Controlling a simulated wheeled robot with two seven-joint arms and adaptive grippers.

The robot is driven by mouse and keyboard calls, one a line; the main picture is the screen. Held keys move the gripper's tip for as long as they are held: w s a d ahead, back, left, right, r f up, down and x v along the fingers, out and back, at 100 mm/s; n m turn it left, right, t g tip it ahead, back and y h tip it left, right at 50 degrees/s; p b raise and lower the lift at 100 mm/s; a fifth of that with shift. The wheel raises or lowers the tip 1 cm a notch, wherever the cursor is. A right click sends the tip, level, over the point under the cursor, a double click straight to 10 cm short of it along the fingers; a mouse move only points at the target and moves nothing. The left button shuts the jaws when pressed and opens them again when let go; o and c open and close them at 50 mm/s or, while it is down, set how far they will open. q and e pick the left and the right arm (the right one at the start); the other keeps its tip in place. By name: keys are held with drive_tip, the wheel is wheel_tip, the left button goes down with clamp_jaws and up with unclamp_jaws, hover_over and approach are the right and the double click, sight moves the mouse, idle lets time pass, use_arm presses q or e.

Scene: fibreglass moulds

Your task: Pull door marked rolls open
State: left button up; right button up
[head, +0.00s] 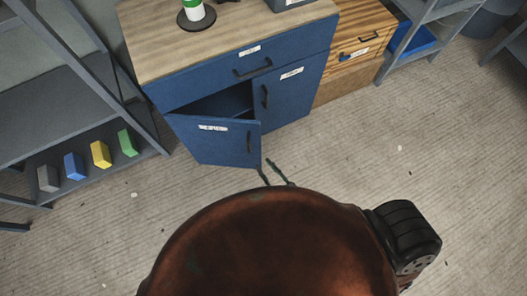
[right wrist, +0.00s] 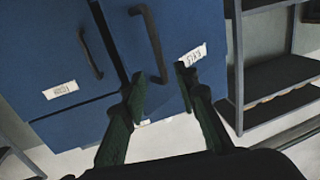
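A blue cabinet has a drawer (head: 205,85) above two doors. The left door (head: 210,143) stands partly open, with a dark gap above it; the right door (head: 290,92) is closed. Each door has a dark handle and a white label; I cannot read either label. My right gripper (head: 268,166) is at the open door's free edge in the head view. In the right wrist view, my right gripper (right wrist: 157,74) has its green fingers apart. The left door's handle (right wrist: 150,45) shows in line with the gap between them, not clamped. My left gripper is not in view.
A grey shelf rack (head: 100,95) stands left of the cabinet, with several coloured blocks on its lower shelf. A wooden drawer unit (head: 352,55) adjoins on the right. A green-and-white item (head: 195,10) stands on top. The floor (head: 400,190) at right is mostly clear.

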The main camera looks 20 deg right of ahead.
drive_tip(key=shift+c, duration=0.6)
